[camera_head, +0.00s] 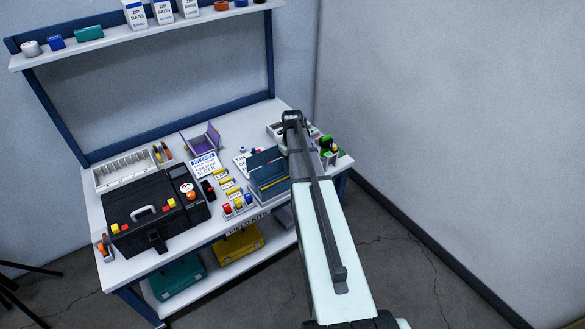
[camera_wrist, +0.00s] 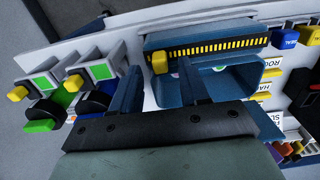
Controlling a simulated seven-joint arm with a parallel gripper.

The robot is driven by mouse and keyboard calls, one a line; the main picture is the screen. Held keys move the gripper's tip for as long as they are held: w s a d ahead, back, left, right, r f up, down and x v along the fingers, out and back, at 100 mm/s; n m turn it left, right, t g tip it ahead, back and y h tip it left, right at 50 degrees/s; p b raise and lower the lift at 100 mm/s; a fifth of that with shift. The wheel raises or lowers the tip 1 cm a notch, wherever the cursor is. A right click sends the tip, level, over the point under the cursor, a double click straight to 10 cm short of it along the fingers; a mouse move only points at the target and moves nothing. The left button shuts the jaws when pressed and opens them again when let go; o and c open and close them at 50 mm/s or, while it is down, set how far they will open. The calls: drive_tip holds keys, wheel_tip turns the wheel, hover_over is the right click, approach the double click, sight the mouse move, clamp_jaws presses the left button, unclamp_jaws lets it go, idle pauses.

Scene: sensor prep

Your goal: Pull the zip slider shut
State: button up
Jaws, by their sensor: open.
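A blue pouch-like case (camera_head: 262,163) stands on the right part of the bench, partly behind my arm. In the wrist view its blue body (camera_wrist: 236,86) has a dark band of yellow zip teeth (camera_wrist: 220,47) along one edge and an open hollow below. The yellow zip slider (camera_wrist: 159,62) is at the left end of the teeth. My gripper (camera_wrist: 160,70) is open and empty, its two blue fingers apart. In the picture the slider shows between the fingertips. I cannot tell whether either finger touches it. In the head view my arm hides the fingers.
Left of the case are several yellow-marked parts (camera_head: 228,187), a black toolbox (camera_head: 150,212) and a purple open box (camera_head: 203,139). In the wrist view, grey devices with green faces (camera_wrist: 101,71) stand close to the left finger. Part of the back bench top is clear.

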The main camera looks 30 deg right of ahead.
drive_tip(key=shift+f, duration=1.1)
drive_tip(key=shift+c, duration=0.4)
clamp_jaws()
